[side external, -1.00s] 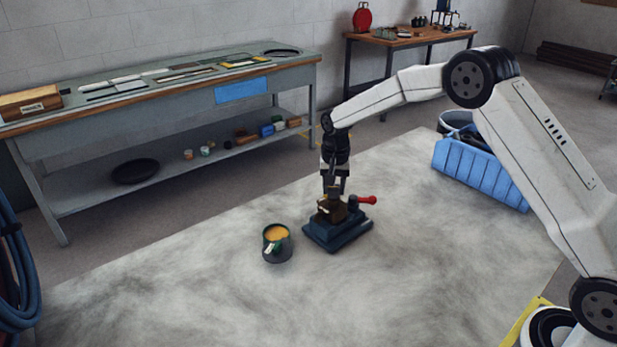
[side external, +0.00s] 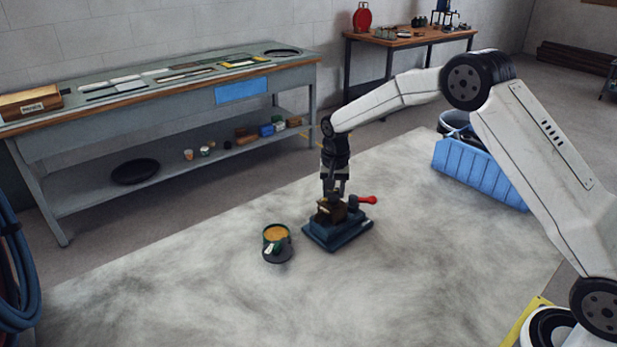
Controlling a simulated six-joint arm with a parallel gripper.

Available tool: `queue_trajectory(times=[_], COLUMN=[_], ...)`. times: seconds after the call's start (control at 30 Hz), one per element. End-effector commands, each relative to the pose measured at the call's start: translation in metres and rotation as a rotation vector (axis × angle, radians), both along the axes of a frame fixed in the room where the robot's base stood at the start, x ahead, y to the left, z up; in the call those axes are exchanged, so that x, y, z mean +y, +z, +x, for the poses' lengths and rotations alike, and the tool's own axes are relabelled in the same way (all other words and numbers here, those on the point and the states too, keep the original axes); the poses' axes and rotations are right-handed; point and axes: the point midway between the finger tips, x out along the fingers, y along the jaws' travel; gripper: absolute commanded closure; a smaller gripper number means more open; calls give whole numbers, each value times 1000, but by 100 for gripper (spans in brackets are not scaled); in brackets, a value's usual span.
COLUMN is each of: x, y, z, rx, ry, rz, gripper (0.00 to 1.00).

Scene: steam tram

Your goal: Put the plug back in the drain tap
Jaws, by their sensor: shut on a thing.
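The drain tap appears to be the brass-coloured body (side external: 331,211) on a dark blue base (side external: 337,235), with a red-ended handle (side external: 367,200) sticking out to the right. It stands on the pale mat. My gripper (side external: 334,194) points straight down over the brass body, with its fingertips at or just above the top. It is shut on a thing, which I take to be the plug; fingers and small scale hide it. I cannot tell whether the plug is inside the tap or only touching it.
A small green tin (side external: 276,238) with yellow-brown contents stands just left of the base, a dark round piece beside it. A blue crate (side external: 478,172) stands at the back right. A long grey workbench (side external: 160,100) lines the wall. The front of the mat (side external: 200,300) is clear.

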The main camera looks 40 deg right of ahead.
Motion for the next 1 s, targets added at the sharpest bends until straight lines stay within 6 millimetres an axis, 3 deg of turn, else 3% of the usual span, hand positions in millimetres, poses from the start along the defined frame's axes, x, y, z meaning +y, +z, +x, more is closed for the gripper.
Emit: queue_trajectory(times=[1.0], x=[0], y=[-8], z=[0], rx=[-1], ry=[0], rz=[0], gripper=[100])
